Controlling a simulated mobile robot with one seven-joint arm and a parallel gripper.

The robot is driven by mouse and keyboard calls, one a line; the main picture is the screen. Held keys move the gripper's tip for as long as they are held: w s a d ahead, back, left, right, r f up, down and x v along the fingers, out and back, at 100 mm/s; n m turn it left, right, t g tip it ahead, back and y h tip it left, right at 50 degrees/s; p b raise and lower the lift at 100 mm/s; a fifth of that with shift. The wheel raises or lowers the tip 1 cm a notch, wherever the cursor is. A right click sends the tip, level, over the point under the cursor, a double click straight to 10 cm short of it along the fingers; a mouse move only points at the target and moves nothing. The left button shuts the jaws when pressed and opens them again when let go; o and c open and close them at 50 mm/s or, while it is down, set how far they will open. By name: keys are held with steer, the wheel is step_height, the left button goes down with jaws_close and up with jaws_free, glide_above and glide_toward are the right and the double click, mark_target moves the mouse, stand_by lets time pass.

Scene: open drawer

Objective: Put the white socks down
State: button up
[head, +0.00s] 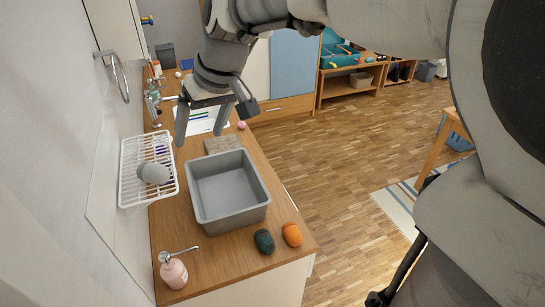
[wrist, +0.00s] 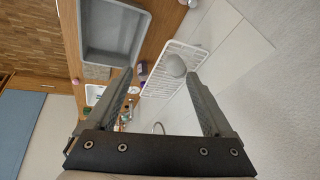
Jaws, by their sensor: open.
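My gripper (head: 202,122) is open and empty, raised above the far part of the wooden counter; its two spread fingers also show in the wrist view (wrist: 160,75). A pale rounded item (head: 155,173) lies in the white wire rack (head: 128,186), and it also shows in the wrist view (wrist: 176,66), apart from the fingers. I cannot tell whether it is the white socks or a cup. No other thing in view is clearly white socks. A dark green roll (head: 264,241) and an orange roll (head: 291,234) lie on the counter's near right edge.
A grey basin (head: 230,214), empty, stands mid-counter.

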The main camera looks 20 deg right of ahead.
steer(key=s+d+f+m+t+h, duration=0.1)
steer(key=s+d+m, duration=0.1)
steer(key=s+d, duration=0.3)
steer(key=s+d+f+m+t+h, duration=0.1)
steer(key=s+d, duration=0.5)
steer(key=s, duration=0.6)
steer(key=shift+s+f+m+h, duration=0.25)
steer(key=shift+f+m+h, duration=0.25)
steer(key=shift+h, duration=0.2)
steer(key=shift+f+b, duration=0.4)
steer(key=shift+b, duration=0.05)
